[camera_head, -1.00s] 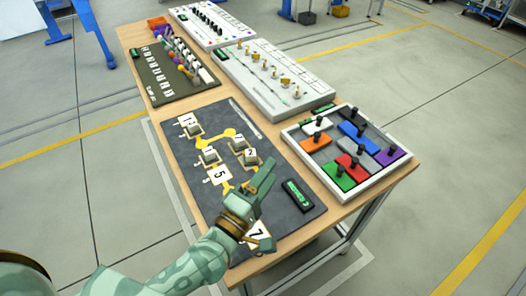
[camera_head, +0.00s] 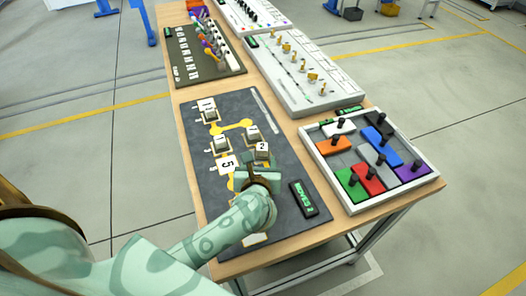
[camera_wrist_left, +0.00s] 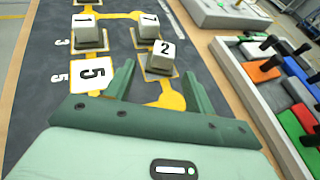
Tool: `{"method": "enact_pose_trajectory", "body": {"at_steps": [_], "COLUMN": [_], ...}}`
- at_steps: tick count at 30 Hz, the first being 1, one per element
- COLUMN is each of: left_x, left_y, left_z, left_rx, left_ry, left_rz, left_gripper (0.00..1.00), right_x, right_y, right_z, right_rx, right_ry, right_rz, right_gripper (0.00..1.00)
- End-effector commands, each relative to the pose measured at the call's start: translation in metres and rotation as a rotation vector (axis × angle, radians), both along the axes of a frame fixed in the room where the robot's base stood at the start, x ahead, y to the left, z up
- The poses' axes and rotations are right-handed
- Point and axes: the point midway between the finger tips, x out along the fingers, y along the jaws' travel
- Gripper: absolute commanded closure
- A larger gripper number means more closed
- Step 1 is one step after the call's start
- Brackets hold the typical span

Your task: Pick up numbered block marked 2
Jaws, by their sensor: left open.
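The block marked 2 (camera_wrist_left: 162,55) is a white-topped cube on a grey base, standing on a yellow-edged square of the dark mat (camera_wrist_left: 35,120). It also shows in the head view (camera_head: 262,150), just beyond my left gripper (camera_head: 258,172). In the wrist view, my left gripper (camera_wrist_left: 158,70) is open. Its two green fingers point toward the block, with the block ahead and between the tips in the picture. I cannot tell whether they touch it. My gripper and forearm hide part of the mat in the head view.
Two blocks marked 1 and 7 or similar stand close by: the left one (camera_wrist_left: 88,32) and the right one (camera_wrist_left: 147,25). A flat tile marked 5 (camera_wrist_left: 92,73) lies left of the fingers. A tray of coloured pieces (camera_head: 345,195) stands to the right, and a green-labelled box (camera_head: 304,199) lies nearer.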

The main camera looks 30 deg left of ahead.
Motion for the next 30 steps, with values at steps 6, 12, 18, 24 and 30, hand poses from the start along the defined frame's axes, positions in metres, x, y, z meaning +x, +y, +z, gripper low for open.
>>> {"method": "enact_pose_trajectory", "body": {"at_steps": [6,12,18,24,30], "left_x": [0.019,0.048,0.064,0.064,0.064], "left_y": [0.008,0.017,0.025,0.025,0.025], "left_z": [-0.008,-0.016,-0.024,-0.023,-0.023], "left_rx": [0.002,0.005,0.003,0.002,0.003], "left_ry": [0.001,-0.001,0.0,0.0,0.0], "left_rz": [-0.001,-0.002,-0.001,-0.002,-0.002], "left_gripper": [0.45,0.45,0.45,0.45,0.83], "right_x": [0.0,-0.002,-0.003,-0.002,-0.002], "right_y": [-0.002,-0.005,-0.005,-0.005,-0.005], "right_z": [-0.005,-0.011,-0.015,-0.014,-0.014], "right_rx": [-0.003,-0.006,-0.007,-0.006,-0.006], "right_ry": [0.002,0.005,0.007,0.006,0.006], "right_rz": [0.0,0.0,-0.001,-0.001,-0.001], "right_gripper": [0.64,0.64,0.64,0.64,0.64]}}
